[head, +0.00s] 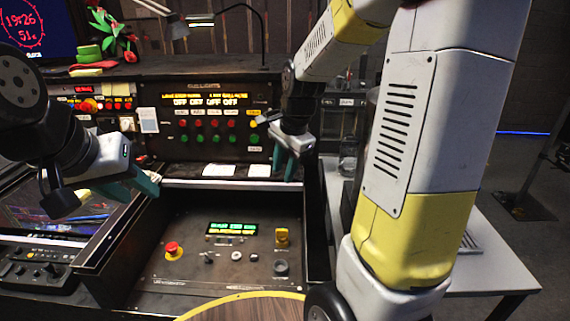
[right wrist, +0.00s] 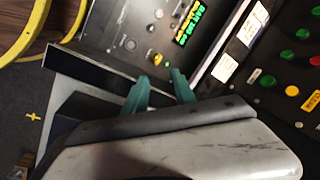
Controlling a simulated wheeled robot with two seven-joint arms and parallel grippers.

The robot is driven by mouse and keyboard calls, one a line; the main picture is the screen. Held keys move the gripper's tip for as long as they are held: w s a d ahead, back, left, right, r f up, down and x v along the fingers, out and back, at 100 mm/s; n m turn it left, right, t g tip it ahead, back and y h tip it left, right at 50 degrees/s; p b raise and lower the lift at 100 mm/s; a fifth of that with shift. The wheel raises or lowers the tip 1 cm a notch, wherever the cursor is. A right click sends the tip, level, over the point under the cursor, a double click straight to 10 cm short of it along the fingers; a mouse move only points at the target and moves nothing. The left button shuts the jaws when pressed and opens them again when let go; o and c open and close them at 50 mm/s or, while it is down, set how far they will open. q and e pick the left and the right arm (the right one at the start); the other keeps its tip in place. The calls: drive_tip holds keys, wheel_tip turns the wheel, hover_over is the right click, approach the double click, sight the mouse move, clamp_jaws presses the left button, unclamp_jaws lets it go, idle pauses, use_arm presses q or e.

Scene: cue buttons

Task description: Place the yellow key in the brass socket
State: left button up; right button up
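A small yellow piece (head: 282,237), which looks like the yellow key, stands on the dark console panel, right of the green display; it also shows as a yellow spot in the right wrist view (right wrist: 155,58). A dark round fitting (head: 281,267) sits just in front of it; I cannot tell whether it is the brass socket. My right gripper (head: 282,168) hangs above and behind the yellow piece, teal fingers apart and empty; they also show in the right wrist view (right wrist: 160,80). My left gripper (head: 134,190) is left of the panel, its teal fingers seemingly apart and empty.
The panel also carries a red button (head: 173,249), a green display (head: 232,229) and small knobs. Behind stands an upright panel (head: 215,135) with coloured buttons. A yellow-rimmed round stool (head: 245,308) is in front. A white table (head: 475,255) lies right.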

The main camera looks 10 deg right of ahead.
drive_tip(key=s+r+n+t, duration=0.2)
drive_tip(key=s+r+n, duration=0.3)
drive_tip(key=s, duration=0.3)
drive_tip(key=s+a+r+n+t+y, duration=0.1)
drive_tip(key=s+r+n, duration=0.4)
drive_tip(key=s+n, duration=0.3)
drive_tip(key=shift+s+r+t, duration=0.25)
drive_tip(key=shift+s+t, duration=0.15)
drive_tip(key=shift+s, duration=0.1)
drive_tip(key=shift+a, duration=0.1)
idle(0.6)
